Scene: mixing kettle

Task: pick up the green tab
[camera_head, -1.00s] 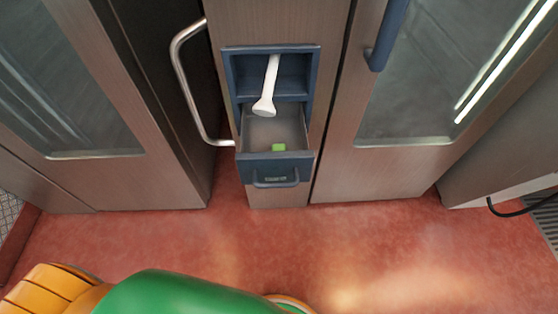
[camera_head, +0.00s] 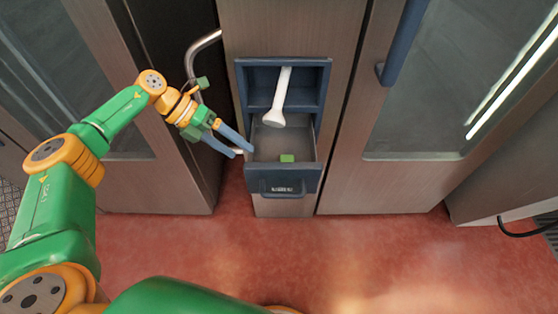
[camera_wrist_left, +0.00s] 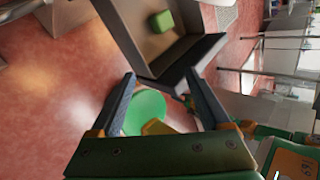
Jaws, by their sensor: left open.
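The green tab (camera_head: 287,158) is a small green block lying in the open drawer (camera_head: 283,186), near its front wall. It also shows in the left wrist view (camera_wrist_left: 162,21), inside the drawer (camera_wrist_left: 181,64) beyond my fingertips. My left gripper (camera_head: 243,151) is open and empty, at the left side of the drawer, with its blue fingers apart. In the left wrist view the two fingers (camera_wrist_left: 161,79) frame the drawer's outer front edge, and the tab is apart from them. My right gripper is not in view.
A white spoon-like chute (camera_head: 279,97) hangs from the blue recess (camera_head: 254,86) above the drawer. A curved metal handle (camera_head: 203,42) stands behind my left arm. A blue door handle (camera_head: 402,45) is at the right. The red floor (camera_head: 400,260) in front is clear.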

